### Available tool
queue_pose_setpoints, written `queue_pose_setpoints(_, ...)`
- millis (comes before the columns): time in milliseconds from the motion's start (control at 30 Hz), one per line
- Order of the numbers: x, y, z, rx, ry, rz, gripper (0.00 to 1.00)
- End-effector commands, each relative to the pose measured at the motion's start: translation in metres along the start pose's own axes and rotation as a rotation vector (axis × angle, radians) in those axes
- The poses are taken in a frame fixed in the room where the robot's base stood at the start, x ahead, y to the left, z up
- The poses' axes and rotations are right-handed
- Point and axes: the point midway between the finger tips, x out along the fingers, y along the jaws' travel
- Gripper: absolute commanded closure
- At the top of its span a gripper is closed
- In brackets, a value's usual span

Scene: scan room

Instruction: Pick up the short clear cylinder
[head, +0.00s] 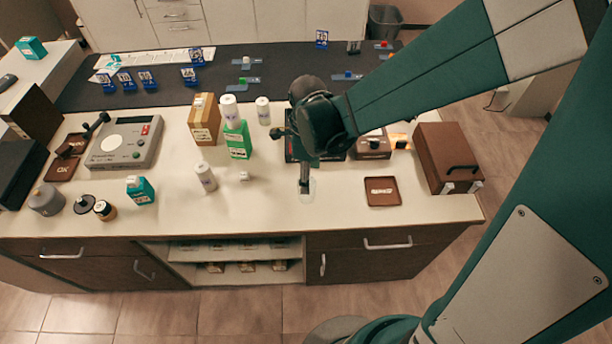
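A short, pale, see-through cylinder (311,193) stands on the white counter, right of the middle, near its front edge. My gripper (304,187) points straight down over it from above. Its narrow fingers reach the cylinder and cover part of it. The fingers are seen edge-on, so I cannot tell whether they are apart or closed on it, or whether they touch it.
A brown tray (382,191) lies just right, with a brown box (449,158) beyond. Left stand a white bottle (206,178), a small white piece (244,176) and a green-and-white carton (238,140). The counter (262,212) is clear in front.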

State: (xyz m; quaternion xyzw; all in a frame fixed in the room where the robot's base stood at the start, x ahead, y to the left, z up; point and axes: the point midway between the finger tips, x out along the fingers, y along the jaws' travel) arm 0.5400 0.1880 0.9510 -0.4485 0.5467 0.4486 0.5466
Motion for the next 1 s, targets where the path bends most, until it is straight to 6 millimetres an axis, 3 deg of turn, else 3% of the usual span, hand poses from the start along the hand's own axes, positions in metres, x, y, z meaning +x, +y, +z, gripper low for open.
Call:
queue_pose_setpoints(367,0.001,0.000,0.000,0.000,0.000,0.000,0.47)
queue_pose_setpoints(733,0.023,0.000,0.000,0.000,0.000,0.000,0.47)
queue_pose_setpoints(1000,0.026,0.000,0.000,0.000,0.000,0.000,0.47)
